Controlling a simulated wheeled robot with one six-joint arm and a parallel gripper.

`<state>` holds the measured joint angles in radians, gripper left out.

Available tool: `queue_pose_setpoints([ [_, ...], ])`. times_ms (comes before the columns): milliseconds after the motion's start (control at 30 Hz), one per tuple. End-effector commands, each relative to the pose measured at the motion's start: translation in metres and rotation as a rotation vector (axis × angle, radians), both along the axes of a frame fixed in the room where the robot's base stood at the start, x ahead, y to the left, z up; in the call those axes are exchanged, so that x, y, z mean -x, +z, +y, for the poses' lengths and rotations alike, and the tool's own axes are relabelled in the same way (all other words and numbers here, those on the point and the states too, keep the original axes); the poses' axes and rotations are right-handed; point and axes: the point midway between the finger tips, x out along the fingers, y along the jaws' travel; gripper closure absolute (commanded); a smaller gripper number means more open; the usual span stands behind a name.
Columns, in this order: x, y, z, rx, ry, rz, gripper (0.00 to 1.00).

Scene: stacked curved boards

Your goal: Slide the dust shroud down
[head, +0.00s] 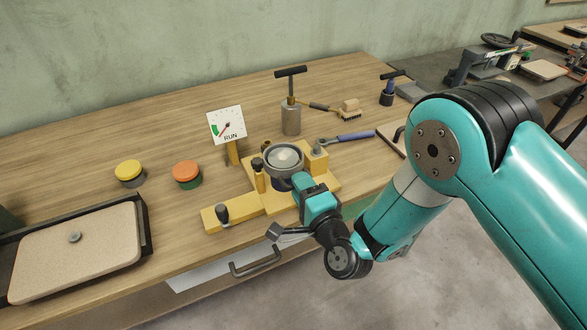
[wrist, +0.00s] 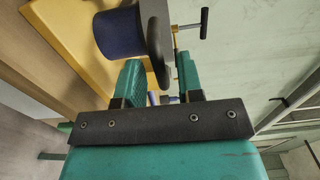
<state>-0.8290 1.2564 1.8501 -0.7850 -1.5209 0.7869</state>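In the wrist view the grey rim (wrist: 157,45) stands out around a dark blue cylinder (wrist: 118,32). My gripper (head: 297,181) is at the near right side of the collar. In the wrist view my gripper's two teal fingers (wrist: 162,78) are apart, with the rim's edge reaching between them. I see no clear contact of both fingers on the rim.
A yellow post (head: 258,178) and a yellow block (head: 316,158) flank the collar. A gauge sign (head: 227,125) reading RUN stands behind left. Yellow (head: 130,172) and orange (head: 187,174) buttons are left.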

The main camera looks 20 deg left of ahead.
Motion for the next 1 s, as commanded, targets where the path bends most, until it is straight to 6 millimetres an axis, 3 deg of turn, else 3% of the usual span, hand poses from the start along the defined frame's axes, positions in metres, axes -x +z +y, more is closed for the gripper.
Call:
queue_pose_setpoints([
  [167,0.0,0.0,0.0,0.0,0.0,0.0,0.68],
  [300,0.0,0.0,0.0,0.0,0.0,0.0,1.0],
  [633,0.0,-0.002,0.0,0.0,0.0,0.0,1.0],
  [1000,0.0,-0.021,0.0,0.001,0.0,-0.001,1.0],
])
